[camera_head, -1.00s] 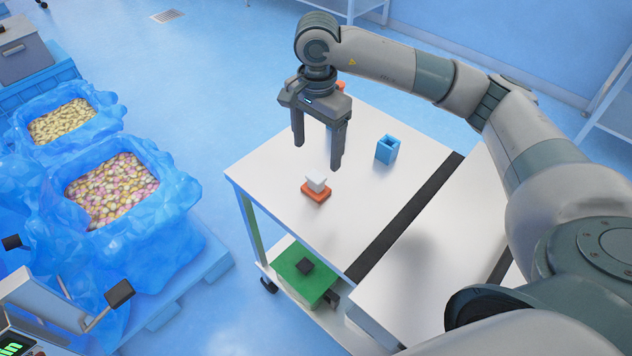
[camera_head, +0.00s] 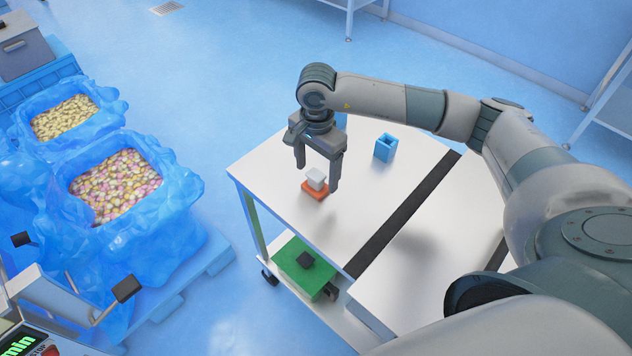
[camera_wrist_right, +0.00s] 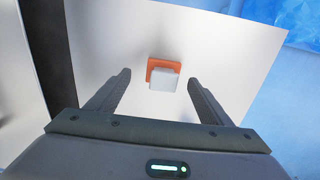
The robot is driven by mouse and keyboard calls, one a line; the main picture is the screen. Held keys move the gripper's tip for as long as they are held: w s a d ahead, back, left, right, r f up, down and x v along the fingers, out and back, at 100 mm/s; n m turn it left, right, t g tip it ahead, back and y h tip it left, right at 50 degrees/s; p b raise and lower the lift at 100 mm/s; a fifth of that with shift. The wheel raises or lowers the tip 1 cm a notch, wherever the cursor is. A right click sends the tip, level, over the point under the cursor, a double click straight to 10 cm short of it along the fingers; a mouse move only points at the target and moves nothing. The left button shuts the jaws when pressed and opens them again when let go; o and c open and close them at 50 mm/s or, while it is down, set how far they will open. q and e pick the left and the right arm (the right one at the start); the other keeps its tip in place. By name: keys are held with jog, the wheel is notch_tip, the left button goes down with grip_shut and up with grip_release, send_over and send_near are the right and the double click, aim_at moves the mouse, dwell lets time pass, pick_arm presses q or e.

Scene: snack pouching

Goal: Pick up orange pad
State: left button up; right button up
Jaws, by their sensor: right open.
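The orange pad (camera_head: 313,193) lies flat on the white table top, with a pale grey-white block on it. It also shows in the right wrist view (camera_wrist_right: 151,68), where the block (camera_wrist_right: 163,80) hides part of it. My right gripper (camera_head: 318,178) points down, open and empty, just above and behind the pad. In the right wrist view the pad and block lie between the lines of the two fingers, a little beyond the fingertips. My left gripper is not in view.
A blue open holder (camera_head: 386,148) stands on the table to the right of the gripper. A black strip (camera_head: 400,216) crosses the table. A green-topped item (camera_head: 303,271) sits on the lower shelf. Blue-lined bins of snacks (camera_head: 150,225) stand at left.

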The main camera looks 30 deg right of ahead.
aim_at(316, 174)
jog(key=shift+w+f+p, duration=0.15)
jog(key=shift+f+p, duration=0.4)
jog(key=f, duration=0.1)
jog(key=f+p, duration=0.1)
jog(key=f, duration=0.1)
jog(key=shift+w+p, duration=0.25)
jog(key=shift+p, duration=0.05)
jog(key=shift+d+f, duration=0.1)
jog(key=shift+f, duration=0.4)
jog(key=c, duration=1.2)
jog(key=shift+r, duration=0.15)
